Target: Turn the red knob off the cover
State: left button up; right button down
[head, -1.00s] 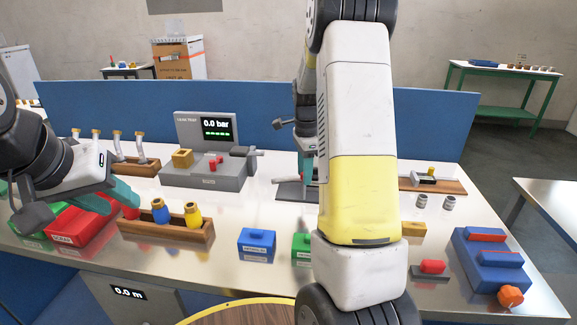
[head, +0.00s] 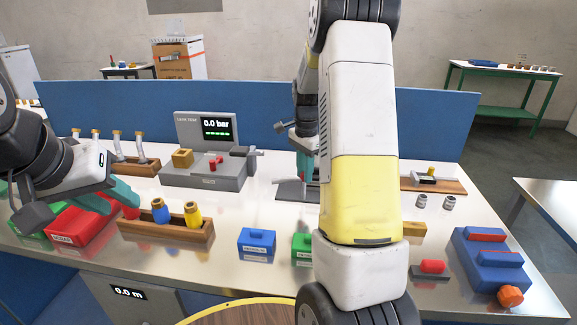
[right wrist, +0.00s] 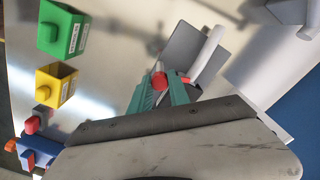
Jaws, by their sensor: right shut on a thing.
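In the right wrist view a red knob (right wrist: 158,80) sits between the teal fingertips of my right gripper (right wrist: 160,88), which is shut on it. A second small red part (right wrist: 184,79) shows just beside the fingers. A grey plate (right wrist: 188,45) lies behind them; I cannot tell whether it is the cover. In the head view my right gripper (head: 304,166) is at a grey base (head: 288,190), partly hidden by my arm, and the knob is hidden there. My left gripper (head: 122,198) is over the left of the table beside a red bin (head: 75,228); its jaw gap is unclear.
A grey leak tester (head: 205,176) stands left of my right gripper. A wooden rack (head: 165,236) holds blue and yellow bottles. A blue box (head: 256,243) and a green box (head: 302,244) stand in front. A blue partition (head: 240,103) runs along the back.

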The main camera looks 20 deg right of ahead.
jog(key=n, duration=1.1)
jog(key=shift+n, duration=0.4)
dwell(0.3)
jog(key=c, duration=1.2)
grip_release()
jog(key=shift+c, duration=0.2)
notch_tip(320, 180, up, 8)
jog(key=shift+f, duration=0.1)
